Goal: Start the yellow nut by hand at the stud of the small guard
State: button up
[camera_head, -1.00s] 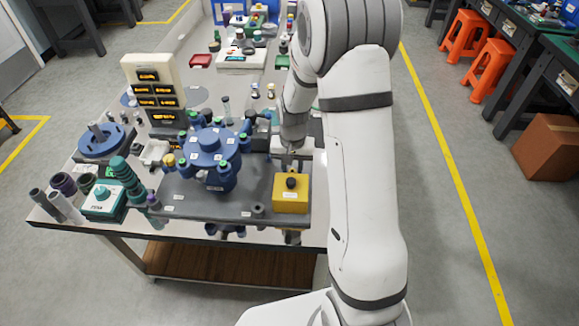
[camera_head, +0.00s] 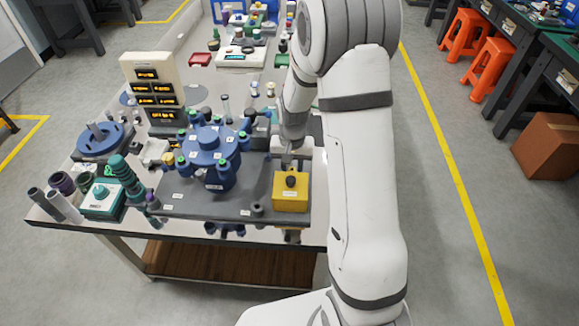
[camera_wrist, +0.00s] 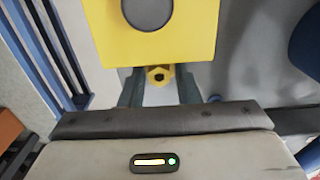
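The small guard (camera_head: 291,202) is a yellow box with a dark round knob on top, at the front right of the grey base plate. In the wrist view the guard (camera_wrist: 108,35) fills the upper middle. A yellow hex nut (camera_wrist: 150,77) with a dark centre shows just below the guard's edge. My gripper (camera_wrist: 160,90) has one finger on each side of the nut, with what look like narrow gaps. The finger ends are partly hidden by the guard's edge. The stud is not clearly visible. In the head view my gripper (camera_head: 287,160) is just behind the guard.
A blue flanged vessel (camera_head: 209,165) with several green-topped studs stands left of the guard on the grey base plate (camera_head: 180,201). A display panel (camera_head: 152,75), a blue disc (camera_head: 99,142) and a teal stack (camera_head: 128,180) stand farther left.

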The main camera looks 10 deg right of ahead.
jog(key=c, duration=0.6)
grip_shut()
jog(key=m, duration=0.4)
jog(key=shift+s+f, duration=0.1)
jog(key=shift+s, duration=0.1)
jog(key=shift+m+b, duration=0.3)
jog(key=shift+m, duration=0.1)
jog(key=m, duration=0.3)
jog(key=shift+s+f, duration=0.1)
